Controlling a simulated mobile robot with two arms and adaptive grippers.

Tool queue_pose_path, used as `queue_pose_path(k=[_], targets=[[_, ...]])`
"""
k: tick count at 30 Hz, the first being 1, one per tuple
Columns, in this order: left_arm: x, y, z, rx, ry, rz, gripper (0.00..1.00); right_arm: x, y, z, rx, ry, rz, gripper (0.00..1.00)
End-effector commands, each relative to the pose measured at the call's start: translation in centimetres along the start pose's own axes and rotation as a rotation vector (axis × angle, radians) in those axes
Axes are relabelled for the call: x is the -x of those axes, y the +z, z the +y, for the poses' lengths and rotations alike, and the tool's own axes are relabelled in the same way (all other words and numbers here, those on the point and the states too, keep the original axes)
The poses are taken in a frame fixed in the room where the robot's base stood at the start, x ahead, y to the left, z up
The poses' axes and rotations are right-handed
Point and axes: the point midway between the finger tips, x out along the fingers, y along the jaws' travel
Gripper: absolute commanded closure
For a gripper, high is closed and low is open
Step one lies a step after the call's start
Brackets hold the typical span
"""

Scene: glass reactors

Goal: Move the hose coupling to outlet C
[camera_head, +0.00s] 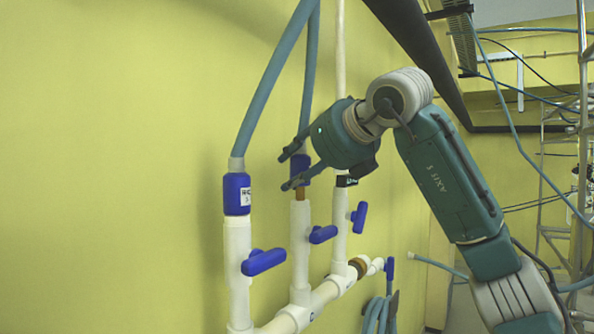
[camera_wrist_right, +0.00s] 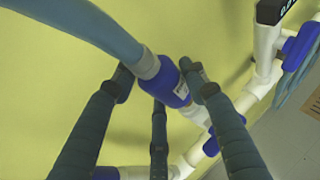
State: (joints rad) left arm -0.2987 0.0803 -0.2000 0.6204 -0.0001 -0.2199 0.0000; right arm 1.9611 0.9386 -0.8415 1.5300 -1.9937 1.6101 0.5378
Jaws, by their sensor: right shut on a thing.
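My right gripper (camera_head: 288,171) is shut on a blue hose coupling (camera_head: 301,164), with a finger on either side of it. A blue-grey hose (camera_head: 309,80) runs up from the coupling. The coupling, also in the right wrist view (camera_wrist_right: 172,82), is in line over the brass fitting (camera_head: 300,194) on the middle white pipe (camera_head: 300,250). The fingers partly hide the joint; I cannot tell whether coupling and fitting touch. The lettering on the pipes is too small to read surely. My left gripper is not in view.
Another blue coupling (camera_head: 237,194) with a hose sits on the left pipe. The right pipe (camera_head: 340,230) has a dark piece (camera_head: 346,181) at its top. Blue valve handles (camera_head: 264,262) stick out from the pipes. A coiled hose (camera_head: 378,314) hangs lower right. The yellow wall is close behind.

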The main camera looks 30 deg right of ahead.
Motion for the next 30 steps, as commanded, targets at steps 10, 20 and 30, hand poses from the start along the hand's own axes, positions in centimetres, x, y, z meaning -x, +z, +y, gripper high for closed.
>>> queue_pose_path(k=[10,20,30], targets=[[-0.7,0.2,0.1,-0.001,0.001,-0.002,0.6,-0.3,-0.8,-0.1,0.0,0.0,-0.002,0.87],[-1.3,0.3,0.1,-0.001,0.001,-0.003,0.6,-0.7,-1.5,-0.2,0.0,0.0,-0.002,0.87],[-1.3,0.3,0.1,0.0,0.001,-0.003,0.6,-0.7,-1.5,-0.2,0.0,0.0,-0.002,0.87]])
